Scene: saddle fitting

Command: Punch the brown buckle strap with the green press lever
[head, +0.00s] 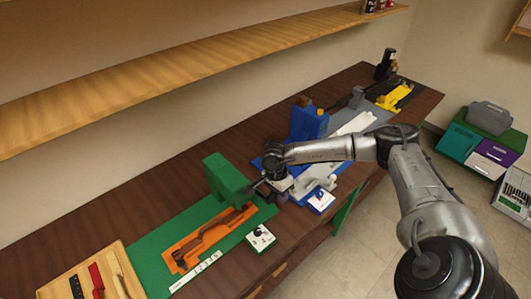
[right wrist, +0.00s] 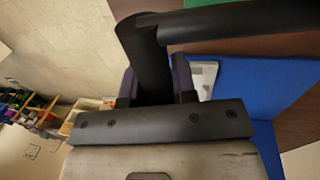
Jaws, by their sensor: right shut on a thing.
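The green press (head: 226,182) stands on a green base on the bench. A brown strap (head: 212,235) lies on the orange plate (head: 181,265), its far end beside the press. My right gripper (head: 273,190) is at the right side of the press, small and partly hidden in the head view. In the right wrist view, my right gripper (right wrist: 155,88) is shut around a black cylindrical lever handle (right wrist: 147,50), with a dark bar running right from its top. Whether the strap's end lies under the punch is hidden. My left gripper is not in view.
A wooden tray (head: 52,292) with several straps is at the near left. A blue station (head: 308,122) stands right of the press, behind my right arm. A shelf (head: 200,68) runs above.

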